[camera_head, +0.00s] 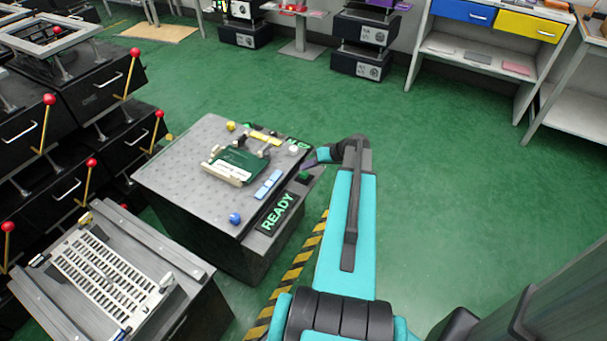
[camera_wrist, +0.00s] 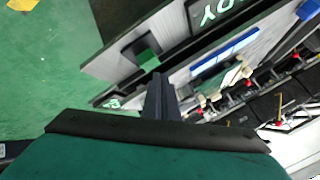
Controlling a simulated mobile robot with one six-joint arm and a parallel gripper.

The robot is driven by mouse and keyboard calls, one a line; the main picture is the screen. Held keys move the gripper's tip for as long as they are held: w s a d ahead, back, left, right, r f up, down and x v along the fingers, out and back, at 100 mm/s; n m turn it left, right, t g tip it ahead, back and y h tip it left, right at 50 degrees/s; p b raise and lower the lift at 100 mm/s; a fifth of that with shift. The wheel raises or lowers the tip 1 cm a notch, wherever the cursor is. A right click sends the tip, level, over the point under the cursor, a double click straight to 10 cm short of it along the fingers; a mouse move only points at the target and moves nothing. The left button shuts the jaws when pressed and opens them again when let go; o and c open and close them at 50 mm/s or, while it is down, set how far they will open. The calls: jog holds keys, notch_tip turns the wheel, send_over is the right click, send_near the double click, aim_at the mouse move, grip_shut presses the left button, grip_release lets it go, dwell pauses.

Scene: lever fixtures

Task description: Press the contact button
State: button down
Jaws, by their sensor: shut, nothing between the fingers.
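A grey bench fixture (camera_head: 170,165) stands in the middle of the head view. On its right edge a small green button in a dark housing (camera_head: 304,177) sits just above a lit READY sign (camera_head: 278,213). I take this as the contact button; no label on it is readable. In the wrist view the green square in its dark frame (camera_wrist: 148,56) shows just past the fingertips. My gripper (camera_head: 312,162) is at the fixture's right edge, close to the button. It is shut and empty, and its narrow fingers (camera_wrist: 157,78) point toward the panel. I cannot tell whether they touch.
The fixture top carries a green board (camera_head: 238,163), blue bars (camera_head: 269,184), a blue knob (camera_head: 235,218) and a yellow knob (camera_head: 231,126). Black cabinets with red-knobbed levers (camera_head: 130,75) stand at left. A slotted fixture (camera_head: 100,268) is at front left. Green floor is free at right.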

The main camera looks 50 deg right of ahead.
aim_at(307, 174)
jog(key=shift+f, duration=0.2)
jog(key=shift+f+b, duration=0.2)
jog(key=shift+b, duration=0.25)
jog(key=shift+f+b, duration=0.45)
jog(key=shift+f, duration=0.1)
dwell(0.9)
jog(key=shift+r, duration=0.25)
jog(key=shift+r+p, duration=0.3)
jog(key=shift+r, duration=0.45)
dwell(0.3)
jog(key=shift+r+p, duration=1)
jog(key=shift+r, duration=1.5)
